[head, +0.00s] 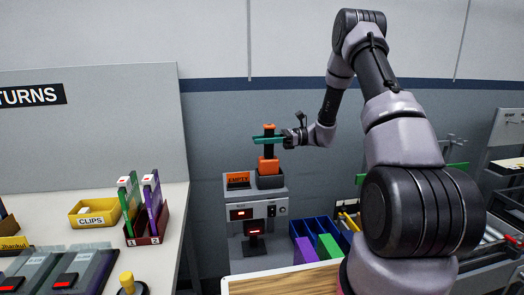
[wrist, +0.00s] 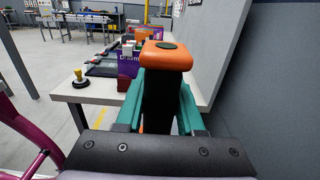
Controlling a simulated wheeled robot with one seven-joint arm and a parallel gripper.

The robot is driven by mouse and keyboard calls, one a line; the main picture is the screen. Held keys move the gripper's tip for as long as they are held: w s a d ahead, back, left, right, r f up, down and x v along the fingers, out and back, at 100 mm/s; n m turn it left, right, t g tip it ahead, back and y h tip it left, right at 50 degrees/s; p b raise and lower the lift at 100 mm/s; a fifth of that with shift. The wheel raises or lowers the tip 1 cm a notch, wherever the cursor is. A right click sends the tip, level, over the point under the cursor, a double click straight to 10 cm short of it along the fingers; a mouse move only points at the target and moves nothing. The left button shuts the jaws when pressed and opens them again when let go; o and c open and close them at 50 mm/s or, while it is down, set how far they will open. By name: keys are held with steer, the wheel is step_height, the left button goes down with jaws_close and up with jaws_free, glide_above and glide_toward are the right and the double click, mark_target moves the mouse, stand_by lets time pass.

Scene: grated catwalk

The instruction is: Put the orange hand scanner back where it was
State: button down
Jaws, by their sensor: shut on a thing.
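The orange hand scanner (head: 268,163) has orange ends and a black grip, and stands about upright. My gripper (head: 268,139) is shut on its black grip with teal fingers. In the wrist view the scanner's orange top (wrist: 165,55) stands between the fingers (wrist: 163,105). Directly below it, a dark cradle (head: 270,181) sits on a grey machine (head: 258,212). The scanner's lower end meets the cradle in the picture; I cannot tell whether it is seated or just above.
A white table (head: 100,245) at left carries a yellow CLIPS bin (head: 95,212), a red rack (head: 147,232) with green and purple holders, and a yellow-knobbed stick (head: 127,283). Blue bins (head: 300,228) stand right of the machine. A wall is close behind it.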

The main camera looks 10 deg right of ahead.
mark_target(262, 158)
steer(key=shift+f, duration=1.55)
steer(key=shift+f, duration=0.2)
steer(key=c, duration=0.5)
jaws_free()
